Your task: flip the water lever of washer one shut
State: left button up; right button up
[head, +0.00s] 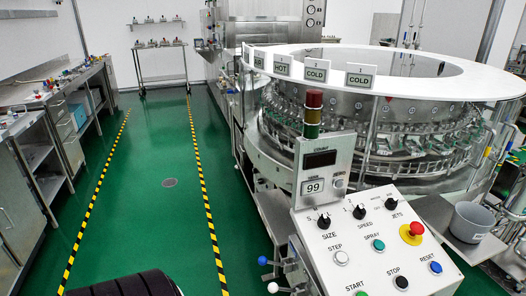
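The rotary washer (375,150) fills the right half of the view, a large steel ring machine with a white top rim. Its sloped control panel (375,245) faces me at the lower right. Beside the panel's lower left edge are a lever with a blue ball knob (262,260) and one with a white ball knob (272,287). No label shows which of them is the water lever, and their shut or open position cannot be told. The lower part of these levers is partly cut off by the frame. Neither of my grippers is in view.
A red emergency stop (415,230) sits on the panel. A grey bucket (472,222) stands at the right. Steel benches (45,130) line the left wall and a cart (160,65) stands at the back. The green floor (150,190) between the striped lines is clear.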

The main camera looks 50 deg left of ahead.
aim_at(262, 261)
jog(key=u, duration=1.55)
